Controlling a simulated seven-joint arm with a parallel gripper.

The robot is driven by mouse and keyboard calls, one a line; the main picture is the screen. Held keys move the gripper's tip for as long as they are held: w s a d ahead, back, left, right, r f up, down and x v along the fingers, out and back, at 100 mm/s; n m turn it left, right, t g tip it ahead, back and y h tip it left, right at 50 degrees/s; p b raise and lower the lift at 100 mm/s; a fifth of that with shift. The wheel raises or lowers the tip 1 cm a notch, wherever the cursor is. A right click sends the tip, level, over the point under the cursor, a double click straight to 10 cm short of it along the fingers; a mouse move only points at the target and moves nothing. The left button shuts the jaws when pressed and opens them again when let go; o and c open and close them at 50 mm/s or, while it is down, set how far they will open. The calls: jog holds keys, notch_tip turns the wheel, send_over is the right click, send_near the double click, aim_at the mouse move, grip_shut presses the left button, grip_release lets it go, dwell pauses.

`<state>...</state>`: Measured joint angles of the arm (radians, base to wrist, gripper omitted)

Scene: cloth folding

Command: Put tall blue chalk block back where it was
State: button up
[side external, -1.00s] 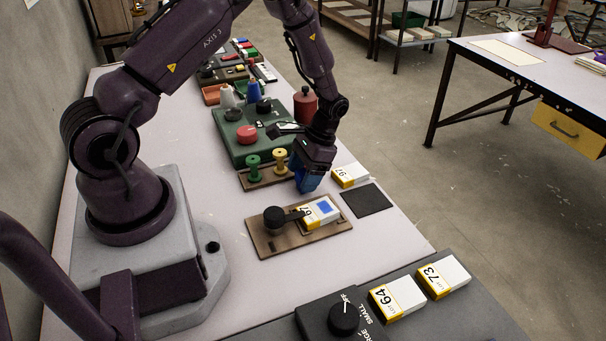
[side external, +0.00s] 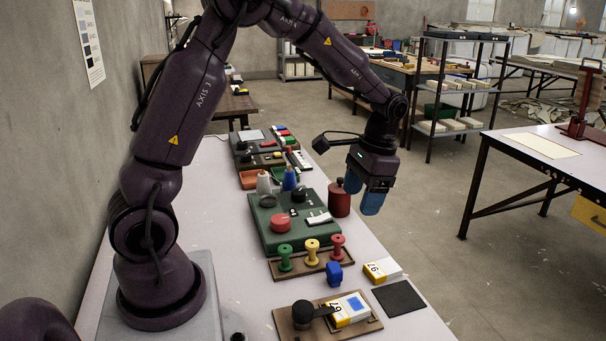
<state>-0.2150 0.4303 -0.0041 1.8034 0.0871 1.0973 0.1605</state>
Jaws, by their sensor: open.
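A small blue block (side external: 334,275), which looks like the chalk block, stands upright on the pale table. It is just off the right end of the brown spool board (side external: 292,270), left of a white and yellow box marked 97 (side external: 382,270). My gripper (side external: 372,197) is raised above and to the right of the block, pointing down. Its two blue fingers are apart, with nothing visible between them. The block stands clear of the fingers.
Green, yellow and red spools (side external: 311,252) stand on the board. A dark red bottle (side external: 339,199) and green panel (side external: 290,222) are behind. In front are a dark square pad (side external: 399,298) and a brown board (side external: 289,328) with a box marked 67 (side external: 349,309).

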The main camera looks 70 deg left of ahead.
jog(key=s+d+r+t, duration=0.4)
jog(key=s+r, duration=0.2)
jog(key=s, duration=0.2)
jog(key=s+d+r+t, duration=0.4)
jog(key=s+d+r, duration=0.1)
jog(key=s+r, duration=0.2)
jog(key=shift+s, duration=0.7)
jog(key=shift+o, duration=0.2)
